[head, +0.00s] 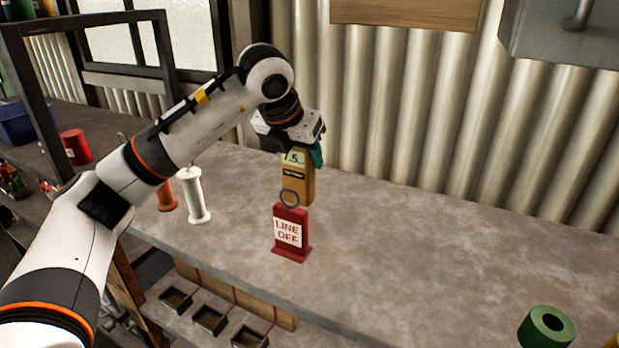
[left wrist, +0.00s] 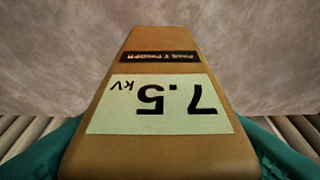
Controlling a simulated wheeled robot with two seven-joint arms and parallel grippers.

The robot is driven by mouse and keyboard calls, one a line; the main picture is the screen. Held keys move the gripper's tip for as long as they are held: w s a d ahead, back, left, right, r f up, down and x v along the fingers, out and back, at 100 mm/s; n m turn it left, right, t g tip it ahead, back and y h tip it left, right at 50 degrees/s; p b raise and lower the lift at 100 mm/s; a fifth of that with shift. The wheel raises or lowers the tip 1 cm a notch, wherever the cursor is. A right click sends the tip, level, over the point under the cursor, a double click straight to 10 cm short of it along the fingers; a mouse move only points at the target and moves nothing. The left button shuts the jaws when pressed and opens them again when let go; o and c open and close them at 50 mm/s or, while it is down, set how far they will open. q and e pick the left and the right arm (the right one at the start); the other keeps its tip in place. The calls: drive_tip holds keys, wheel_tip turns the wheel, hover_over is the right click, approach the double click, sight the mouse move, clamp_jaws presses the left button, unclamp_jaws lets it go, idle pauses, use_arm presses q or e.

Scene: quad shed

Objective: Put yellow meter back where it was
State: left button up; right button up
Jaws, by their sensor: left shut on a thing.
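The yellow meter (head: 298,185) is a mustard-coloured block with a pale display reading 7.5 kV and a dark label strip. My left gripper (head: 290,147) is shut on its top end from above. The meter hangs upright over the bench, behind the red LINE OFF sign (head: 291,236), and a grey ring shows in front of its lower part. I cannot tell whether its bottom touches the bench. In the left wrist view the meter (left wrist: 158,88) fills the middle, with teal finger pads at both sides. My right gripper is not in view.
The grey bench (head: 420,245) is clear to the right up to a green roll (head: 546,327). A white spool (head: 194,196) and an orange spool (head: 165,195) stand left of the sign. A red can (head: 76,147) is farther left. Corrugated wall stands behind.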

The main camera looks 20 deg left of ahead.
sight(300, 175)
use_arm(q)
drive_tip(key=shift+f, duration=0.35)
wheel_tip(300, 175, down, 3)
drive_tip(key=shift+f+p, duration=0.15)
drive_tip(key=shift+p, duration=0.7)
drive_tip(key=shift+f, duration=0.4)
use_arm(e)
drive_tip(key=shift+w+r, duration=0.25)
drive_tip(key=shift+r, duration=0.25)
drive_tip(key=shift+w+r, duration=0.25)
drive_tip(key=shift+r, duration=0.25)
use_arm(q)
drive_tip(key=shift+f, duration=0.15)
drive_tip(key=o, duration=1.2)
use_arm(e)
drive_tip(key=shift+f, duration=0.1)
